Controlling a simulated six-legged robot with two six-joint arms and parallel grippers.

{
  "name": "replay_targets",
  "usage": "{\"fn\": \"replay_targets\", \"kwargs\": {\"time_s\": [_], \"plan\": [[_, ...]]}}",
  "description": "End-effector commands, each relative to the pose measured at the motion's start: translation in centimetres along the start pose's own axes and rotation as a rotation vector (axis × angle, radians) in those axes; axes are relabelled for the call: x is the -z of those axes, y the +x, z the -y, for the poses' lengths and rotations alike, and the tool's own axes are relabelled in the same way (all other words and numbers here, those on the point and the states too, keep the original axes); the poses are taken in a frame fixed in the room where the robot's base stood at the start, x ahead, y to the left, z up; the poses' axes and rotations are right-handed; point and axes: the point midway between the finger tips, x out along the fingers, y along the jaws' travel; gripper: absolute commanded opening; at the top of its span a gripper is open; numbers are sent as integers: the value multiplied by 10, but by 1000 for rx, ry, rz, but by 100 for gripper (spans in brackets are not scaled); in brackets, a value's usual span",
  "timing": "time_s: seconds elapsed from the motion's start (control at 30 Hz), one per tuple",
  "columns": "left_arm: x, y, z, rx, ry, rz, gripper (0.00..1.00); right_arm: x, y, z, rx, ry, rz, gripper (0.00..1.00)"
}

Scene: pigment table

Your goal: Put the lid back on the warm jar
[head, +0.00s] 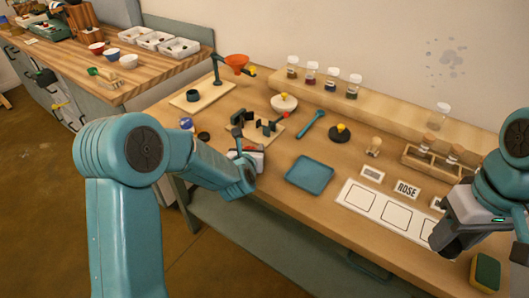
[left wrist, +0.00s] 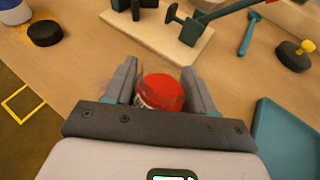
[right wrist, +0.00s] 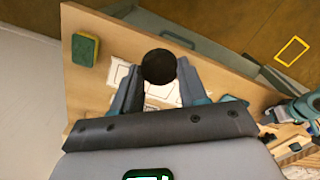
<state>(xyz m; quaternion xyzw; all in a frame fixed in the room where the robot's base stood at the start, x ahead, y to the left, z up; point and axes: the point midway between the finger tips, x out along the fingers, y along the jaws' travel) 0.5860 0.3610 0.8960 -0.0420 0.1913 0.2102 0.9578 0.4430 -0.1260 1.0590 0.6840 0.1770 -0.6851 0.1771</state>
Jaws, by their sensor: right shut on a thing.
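A jar with a red top surface (left wrist: 160,92) stands between the fingers of my left gripper (left wrist: 160,88) in the left wrist view. The fingers lie close along both its sides; whether they press on it is unclear. In the head view my left gripper (head: 247,150) is low at the table's front edge, left of the blue tray. My right gripper (right wrist: 160,75) is shut on a round black lid (right wrist: 159,67). It is over the right end of the table, well away from the jar. In the head view its fingertips and the lid are hard to make out.
A blue tray (head: 310,175) lies right of the left gripper. A clamp stand (head: 262,125) is behind it. A black disc (head: 203,136) and blue-labelled jar (head: 187,124) stand left. Several jars line the back shelf (head: 390,108). A sponge (head: 485,272) lies front right.

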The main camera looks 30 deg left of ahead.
Motion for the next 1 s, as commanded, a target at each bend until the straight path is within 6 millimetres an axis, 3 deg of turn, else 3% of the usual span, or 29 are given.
{"fn": "replay_targets", "kwargs": {"time_s": [0.03,0.1,0.47,0.77,1.0], "plan": [[0,0,0,0,0,0,37,0,0,0,0,0,0,15],[0,0,0,0,0,0,20,0,0,0,0,0,0,15],[-4,-2,0,0,-1,3,20,0,0,0,0,0,0,15],[-36,-15,0,1,-2,6,20,0,5,0,0,0,0,15],[-8,-65,0,3,1,2,20,0,25,0,0,0,0,15]]}}
